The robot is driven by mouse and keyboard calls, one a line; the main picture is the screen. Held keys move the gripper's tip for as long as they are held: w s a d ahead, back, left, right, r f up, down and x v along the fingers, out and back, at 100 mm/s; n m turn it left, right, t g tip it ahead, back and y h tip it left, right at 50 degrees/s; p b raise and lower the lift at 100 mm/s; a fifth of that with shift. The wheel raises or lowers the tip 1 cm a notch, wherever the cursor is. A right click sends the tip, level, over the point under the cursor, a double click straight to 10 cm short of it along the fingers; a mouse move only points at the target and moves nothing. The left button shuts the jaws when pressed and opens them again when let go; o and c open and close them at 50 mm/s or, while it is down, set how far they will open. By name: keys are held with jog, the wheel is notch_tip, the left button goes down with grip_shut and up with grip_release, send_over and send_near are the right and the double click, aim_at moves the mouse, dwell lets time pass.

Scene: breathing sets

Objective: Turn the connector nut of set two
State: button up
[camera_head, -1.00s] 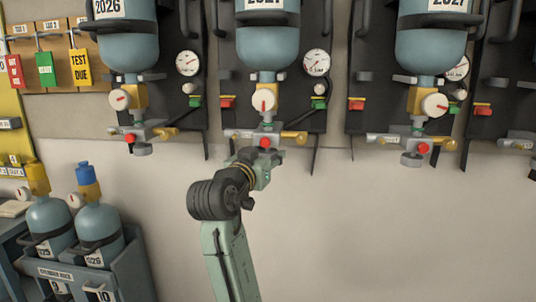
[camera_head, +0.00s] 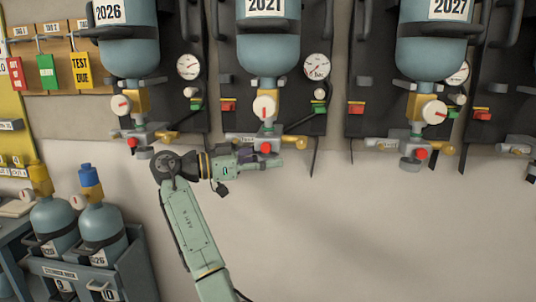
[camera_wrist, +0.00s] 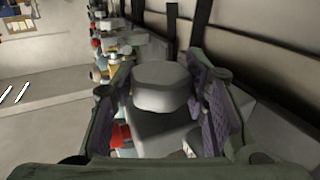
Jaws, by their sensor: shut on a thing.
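The breathing set at my gripper has a blue-grey cylinder (camera_head: 268,50) marked 2021, hung upside down on a black backplate, with a brass valve body and a white gauge (camera_head: 264,106) below it. Its connector nut, a grey faceted knob (camera_wrist: 160,86), sits between my fingers in the wrist view. In the head view my gripper (camera_head: 270,162) comes in from the left under the valve and hides the nut. In the wrist view my gripper (camera_wrist: 160,100) has purple-padded fingers on both sides of the nut, shut on it.
Similar sets hang to the left (camera_head: 128,45) and right (camera_head: 430,50), with valves at the same height. Hoses hang beside them. A rack (camera_head: 125,268) with two cylinders stands at lower left. Tags hang on a board (camera_head: 30,48). The wall below is clear.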

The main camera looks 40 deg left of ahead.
jog(key=shift+m+g+h+p, duration=0.55)
jog(key=shift+m+g+h, duration=0.35)
jog(key=shift+h, duration=0.2)
jog(key=o, duration=1.2)
jog(key=shift+c, duration=0.2)
jog(key=v, duration=1.2)
